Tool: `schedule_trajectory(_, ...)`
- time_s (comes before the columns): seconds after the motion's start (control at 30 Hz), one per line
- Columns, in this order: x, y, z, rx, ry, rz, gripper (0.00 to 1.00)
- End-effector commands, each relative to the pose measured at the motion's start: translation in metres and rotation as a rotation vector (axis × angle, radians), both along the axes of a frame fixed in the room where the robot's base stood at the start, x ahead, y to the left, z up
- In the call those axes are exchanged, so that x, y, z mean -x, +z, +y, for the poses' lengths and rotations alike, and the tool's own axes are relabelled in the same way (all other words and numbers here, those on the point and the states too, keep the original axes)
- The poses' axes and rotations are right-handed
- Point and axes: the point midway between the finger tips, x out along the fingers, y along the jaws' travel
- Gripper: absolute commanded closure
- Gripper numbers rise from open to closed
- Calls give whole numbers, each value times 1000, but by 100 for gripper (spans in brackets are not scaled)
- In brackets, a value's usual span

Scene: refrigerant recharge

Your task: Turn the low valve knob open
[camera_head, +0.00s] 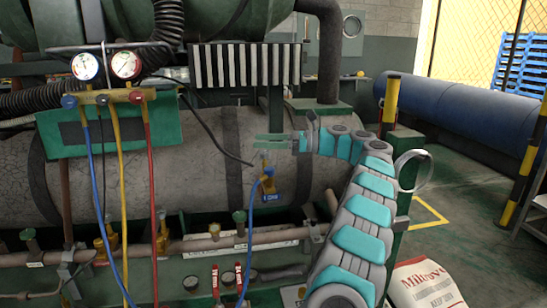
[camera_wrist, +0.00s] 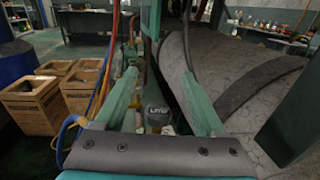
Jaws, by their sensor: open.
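In the head view, a brass-yellow valve (camera_head: 270,184) with a small blue label and a blue hose stands in front of the grey tank. In the wrist view, a grey-blue knob marked LOW (camera_wrist: 156,114) shows between and below my gripper's fingers. My gripper (camera_head: 258,141) is open just above the valve, its two green fingers pointing left. The fingers also show in the wrist view (camera_wrist: 160,76), spread apart with nothing held. I cannot tell whether either finger touches the knob.
At the left, a gauge manifold (camera_head: 108,97) carries two gauges, blue and red knobs, and blue, yellow and red hoses. A pipe (camera_head: 200,244) with several valves runs below the tank (camera_head: 190,150). A black cable (camera_head: 215,140) ends near my fingertips. Wooden crates (camera_wrist: 58,95) stand to one side.

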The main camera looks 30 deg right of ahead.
Motion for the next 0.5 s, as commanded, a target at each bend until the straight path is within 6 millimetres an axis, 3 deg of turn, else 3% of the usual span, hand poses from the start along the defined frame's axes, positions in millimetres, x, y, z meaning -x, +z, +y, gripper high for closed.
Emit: schedule_trajectory(0.5,40,3,11,-4,-1,-1,29)
